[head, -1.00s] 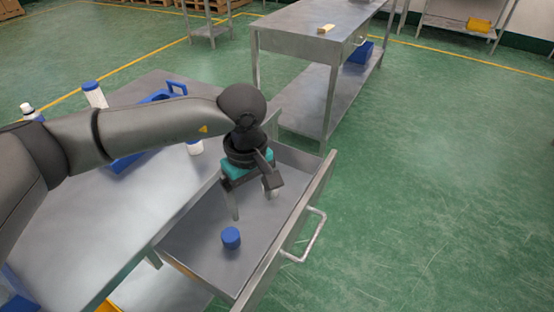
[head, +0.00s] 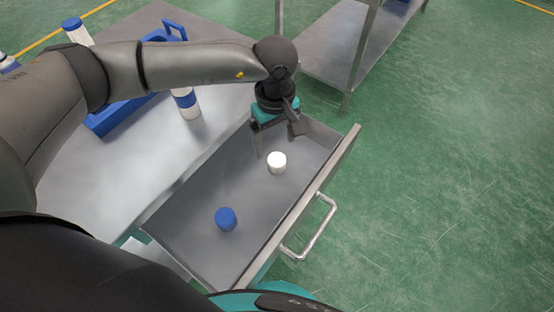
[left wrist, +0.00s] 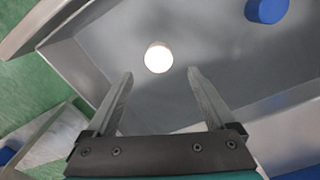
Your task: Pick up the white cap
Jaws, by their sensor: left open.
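The white cap (head: 277,163) stands in the open metal drawer (head: 190,215), toward its far end. It also shows in the left wrist view (left wrist: 158,57), beyond the fingertips and roughly between their lines. My left gripper (head: 275,142) is above the far part of the drawer, open and empty, with its fingers apart from the cap; its two spread fingers show in the left wrist view (left wrist: 160,75). A blue cap (head: 226,219) stands in the nearer part of the drawer and at the top right of the left wrist view (left wrist: 266,10). My right gripper is not in view.
The drawer walls and front with its handle (head: 313,228) surround the caps. On the metal table (head: 110,185) stand a blue carrier (head: 112,118) and white bottles, one with a blue band (head: 187,103). Another metal table (head: 335,45) stands behind. Green floor on the right is clear.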

